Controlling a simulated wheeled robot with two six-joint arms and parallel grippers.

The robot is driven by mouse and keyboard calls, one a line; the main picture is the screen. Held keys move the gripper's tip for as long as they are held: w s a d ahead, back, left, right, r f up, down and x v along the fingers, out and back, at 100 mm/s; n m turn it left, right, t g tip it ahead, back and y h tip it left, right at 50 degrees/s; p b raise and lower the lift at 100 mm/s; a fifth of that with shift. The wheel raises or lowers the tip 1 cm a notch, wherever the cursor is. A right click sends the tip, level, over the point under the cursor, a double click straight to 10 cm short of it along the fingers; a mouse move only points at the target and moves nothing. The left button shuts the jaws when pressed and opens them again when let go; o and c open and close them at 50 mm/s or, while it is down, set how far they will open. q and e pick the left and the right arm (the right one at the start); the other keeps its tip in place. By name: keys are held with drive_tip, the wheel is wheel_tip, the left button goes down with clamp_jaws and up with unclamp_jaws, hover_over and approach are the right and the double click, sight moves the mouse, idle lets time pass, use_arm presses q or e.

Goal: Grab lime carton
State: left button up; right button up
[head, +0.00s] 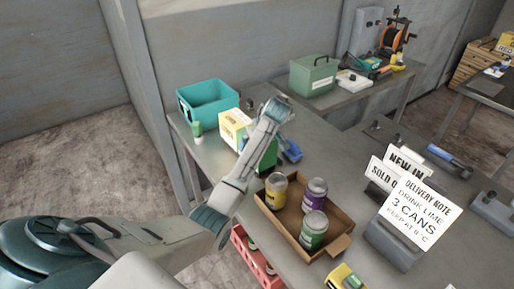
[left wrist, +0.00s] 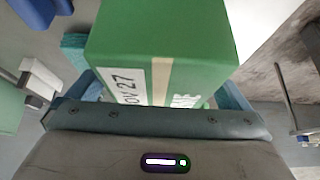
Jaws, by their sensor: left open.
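The green carton (head: 270,159), with a tan tape strip and a white label, stands on the grey table, partly hidden by my left arm in the head view. In the left wrist view the carton (left wrist: 160,35) fills the top middle; its label reads "NOV 27", and other lettering is cut off. My left gripper (left wrist: 160,95) is open, with one blue finger on each side of the carton. Whether the fingers touch it cannot be told. In the head view a blue finger of the left gripper (head: 276,150) shows beside the carton. My right gripper is not in view.
A cardboard tray (head: 284,220) with 3 cans is in front. Signs, including a delivery note (head: 417,210) reading "DRINK LIME 3 CANS", stand right. A red crate (head: 243,257) sits at the front edge.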

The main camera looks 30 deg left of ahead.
use_arm(q)
drive_tip(key=c, duration=1.5)
drive_tip(key=shift+o, duration=0.2)
drive_tip(key=shift+r, duration=0.1)
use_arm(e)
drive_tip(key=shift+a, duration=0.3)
